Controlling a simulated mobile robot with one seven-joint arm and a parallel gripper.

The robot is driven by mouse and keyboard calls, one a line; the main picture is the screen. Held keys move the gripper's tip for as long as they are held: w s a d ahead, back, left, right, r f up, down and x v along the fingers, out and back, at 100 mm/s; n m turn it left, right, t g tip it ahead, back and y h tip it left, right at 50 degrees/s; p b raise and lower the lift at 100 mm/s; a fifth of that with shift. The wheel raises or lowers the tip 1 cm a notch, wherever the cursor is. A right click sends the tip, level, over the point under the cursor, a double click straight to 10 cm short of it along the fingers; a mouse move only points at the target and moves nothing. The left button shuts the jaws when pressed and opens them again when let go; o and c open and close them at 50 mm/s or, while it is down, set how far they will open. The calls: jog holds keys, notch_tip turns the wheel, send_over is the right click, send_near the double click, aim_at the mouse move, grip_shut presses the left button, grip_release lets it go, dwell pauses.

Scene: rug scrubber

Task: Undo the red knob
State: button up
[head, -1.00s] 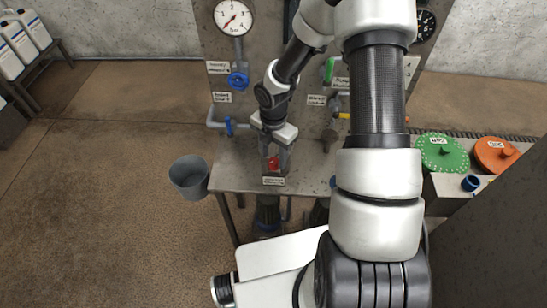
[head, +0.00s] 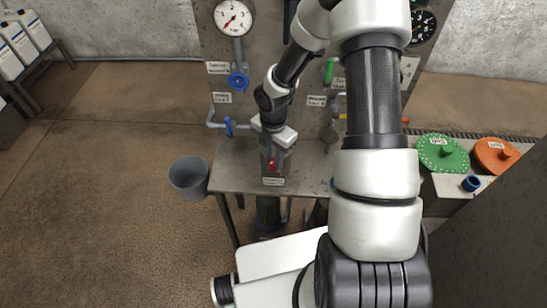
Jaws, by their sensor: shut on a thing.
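The red knob (head: 272,165) sits low on the metal bench, just behind a small white label (head: 273,181). My gripper (head: 273,160) reaches down over it from above, its fingers at the knob, and is shut on it. The gripper body and fingers hide part of the knob. How far the knob is turned is too small to tell.
The metal bench (head: 230,182) carries a panel with a pressure gauge (head: 233,18), a blue valve wheel (head: 238,80) and a green handle (head: 329,72). A grey bucket (head: 188,178) is at the left. Green (head: 442,153) and orange (head: 496,155) discs lie at the right.

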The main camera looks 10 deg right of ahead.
jog(key=m+b, duration=0.2)
jog(key=m, duration=0.4)
jog(key=shift+w, duration=0.1)
jog(key=m+b, duration=0.1)
jog(key=m, duration=0.3)
jog(key=m+b, duration=0.2)
jog(key=m, duration=0.1)
jog(key=shift+w+m, duration=0.1)
jog(key=shift+m, duration=0.2)
jog(key=m+b, duration=0.2)
jog(key=m, duration=0.3)
jog(key=shift+m+b, duration=0.65)
jog(key=shift+m, duration=1.75)
jog(key=shift+r, duration=0.1)
jog(key=o, duration=1.1)
jog(key=shift+c, duration=0.2)
